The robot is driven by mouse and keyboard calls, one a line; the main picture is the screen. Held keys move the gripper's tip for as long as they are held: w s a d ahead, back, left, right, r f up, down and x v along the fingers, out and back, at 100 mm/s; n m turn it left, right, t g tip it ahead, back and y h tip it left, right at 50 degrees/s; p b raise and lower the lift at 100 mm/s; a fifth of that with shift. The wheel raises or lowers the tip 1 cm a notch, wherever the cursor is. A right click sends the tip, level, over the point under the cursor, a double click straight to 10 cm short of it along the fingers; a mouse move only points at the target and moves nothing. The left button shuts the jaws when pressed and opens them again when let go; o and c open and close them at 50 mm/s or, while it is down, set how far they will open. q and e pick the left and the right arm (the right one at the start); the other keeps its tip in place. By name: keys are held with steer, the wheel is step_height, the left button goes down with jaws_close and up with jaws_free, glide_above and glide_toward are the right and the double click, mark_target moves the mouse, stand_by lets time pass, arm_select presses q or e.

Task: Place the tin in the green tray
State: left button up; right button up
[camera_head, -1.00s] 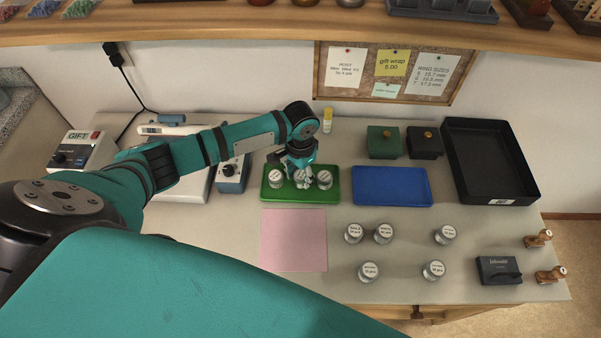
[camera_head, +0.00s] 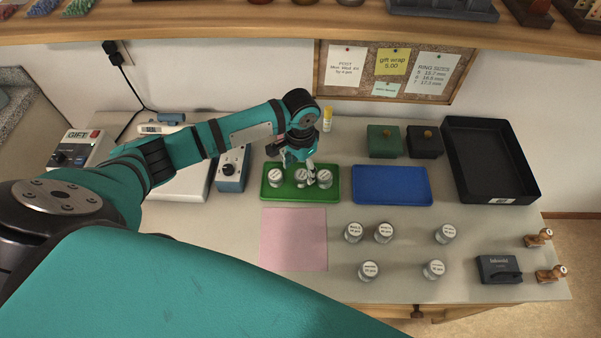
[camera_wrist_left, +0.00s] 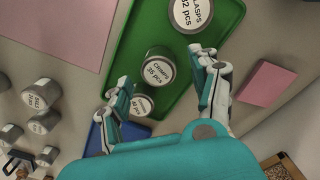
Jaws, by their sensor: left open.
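The green tray (camera_head: 290,199) lies on the bench and holds three tins with white lids: a left tin (camera_head: 275,178), a middle tin (camera_head: 299,176) and a right tin (camera_head: 325,178). My left gripper (camera_head: 311,177) is low over the tray, between the middle and right tins. In the left wrist view its fingers (camera_wrist_left: 164,72) are spread wide, with the CRIMPS tin (camera_wrist_left: 158,70) between them in the picture, standing upright on the tray (camera_wrist_left: 127,50). The CLASPS tin (camera_wrist_left: 190,14) and a partly hidden tin (camera_wrist_left: 142,104) stand on either side. My right gripper is not in view.
Several more tins (camera_head: 383,232) stand on the bench at front right. A blue tray (camera_head: 392,187) is empty beside the green one, with a black tray (camera_head: 490,160) farther right. A pink sheet (camera_head: 294,240) lies in front. Small boxes (camera_head: 383,141) stand behind.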

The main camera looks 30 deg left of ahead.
mark_target(300, 174)
arm_select(q)
step_height(300, 174, up, 9)
stand_by(0.3)
